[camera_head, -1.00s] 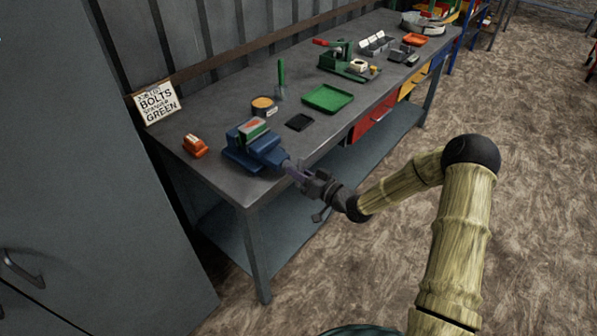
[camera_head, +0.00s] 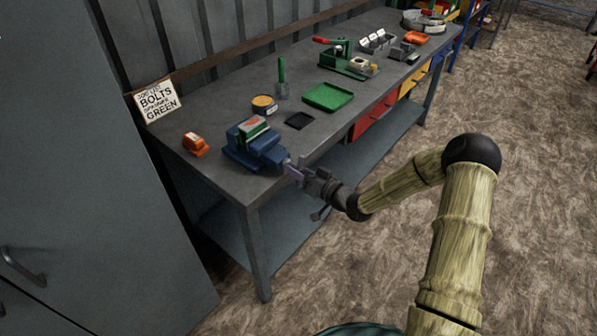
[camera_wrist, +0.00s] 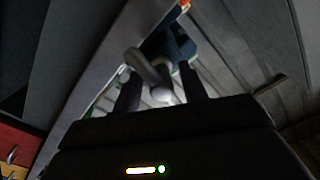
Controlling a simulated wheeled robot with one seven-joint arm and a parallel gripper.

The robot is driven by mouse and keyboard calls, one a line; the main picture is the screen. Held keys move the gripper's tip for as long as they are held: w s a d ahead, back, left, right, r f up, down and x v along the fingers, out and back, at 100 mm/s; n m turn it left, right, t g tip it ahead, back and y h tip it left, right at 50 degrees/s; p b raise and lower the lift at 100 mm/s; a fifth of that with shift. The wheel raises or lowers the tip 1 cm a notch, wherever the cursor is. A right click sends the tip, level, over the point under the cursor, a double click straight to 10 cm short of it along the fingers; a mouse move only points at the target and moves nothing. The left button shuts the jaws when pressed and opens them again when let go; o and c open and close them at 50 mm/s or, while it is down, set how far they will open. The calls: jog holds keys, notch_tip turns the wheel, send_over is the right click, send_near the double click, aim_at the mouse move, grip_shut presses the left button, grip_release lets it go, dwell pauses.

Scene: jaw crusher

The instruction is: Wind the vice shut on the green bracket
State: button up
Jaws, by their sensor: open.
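The blue vice (camera_head: 250,148) stands at the near corner of the workbench; it also shows in the wrist view (camera_wrist: 178,45). A green bracket (camera_head: 252,128) sits at the top of the vice, between its jaws; I cannot tell how tightly. My gripper (camera_head: 290,171) is at the front end of the vice. In the wrist view my gripper (camera_wrist: 160,92) is open, its dark fingers on either side of a grey rounded handle part (camera_wrist: 150,70). I cannot tell whether the fingers touch it.
An orange block (camera_head: 195,144) lies left of the vice on the bench (camera_head: 225,110). A yellow-topped tin (camera_head: 264,104), a black tray (camera_head: 299,121) and a green tray (camera_head: 328,97) stand behind and right. A grey cabinet (camera_head: 80,200) fills the left. Floor is clear on the right.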

jog(key=shift+d, duration=0.1)
jog(key=b+v, duration=0.1)
jog(key=v, duration=1.6)
jog(key=shift+s, duration=0.1)
